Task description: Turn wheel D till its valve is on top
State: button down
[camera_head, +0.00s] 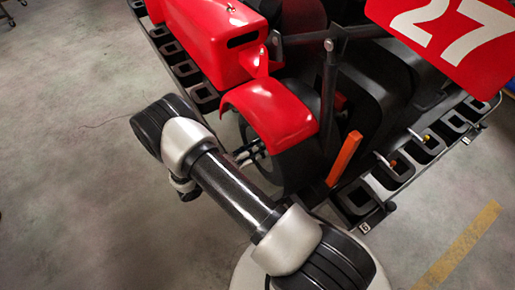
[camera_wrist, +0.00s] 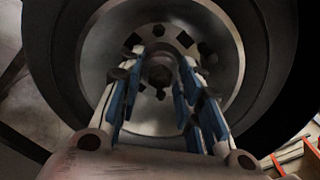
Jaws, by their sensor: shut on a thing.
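A wheel with a black tyre (camera_head: 292,168) sits on the kart under a red fender, partly hidden by the fender and my arm. In the wrist view its metal rim (camera_wrist: 222,42) fills the middle, with a ring of dark holes around a central hub (camera_wrist: 161,76). My gripper (camera_wrist: 160,62) reaches into the rim, its blue-padded fingers shut on the hub from both sides. In the head view my gripper (camera_head: 250,154) is at the wheel's outer face. I cannot make out a valve or the letter D.
The red fender (camera_head: 268,113) arches close above the wheel. An orange upright bar (camera_head: 345,157) stands to its right. Racks of black open bins (camera_head: 395,172) run along the kart's sides. The concrete floor (camera_head: 75,150) at left is clear.

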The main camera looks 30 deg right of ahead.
jog(key=shift+n, duration=0.5)
jog(key=c, duration=1.4)
grip_release()
jog(key=shift+c, duration=0.2)
jog(key=a, duration=1.2)
jog(key=shift+s, duration=0.25)
jog(key=shift+a, duration=0.1)
